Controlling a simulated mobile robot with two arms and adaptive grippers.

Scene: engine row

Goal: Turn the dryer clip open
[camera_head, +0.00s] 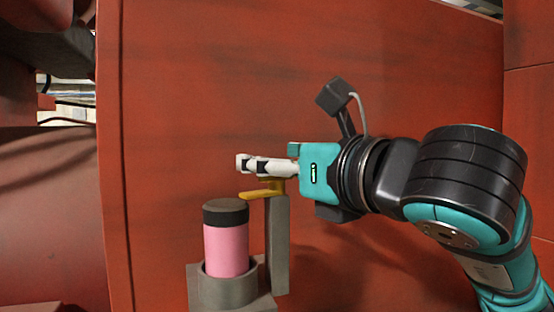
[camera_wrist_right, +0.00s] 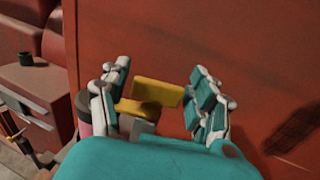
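The dryer clip (camera_head: 262,191) is a yellow piece on top of a grey upright post (camera_head: 278,245), beside a pink canister (camera_head: 226,248) with a dark cap. My right gripper (camera_head: 245,164) is just above the clip in the head view and partly covers it. In the right wrist view, the yellow clip (camera_wrist_right: 157,93) shows between the two spread fingers of my right gripper (camera_wrist_right: 160,70). The gap between these fingers is wide, and I see no contact with the clip. My left gripper is not in view.
The canister stands in a grey cup holder (camera_head: 228,289) joined to the post's base. A large red wall (camera_head: 190,90) lies behind.

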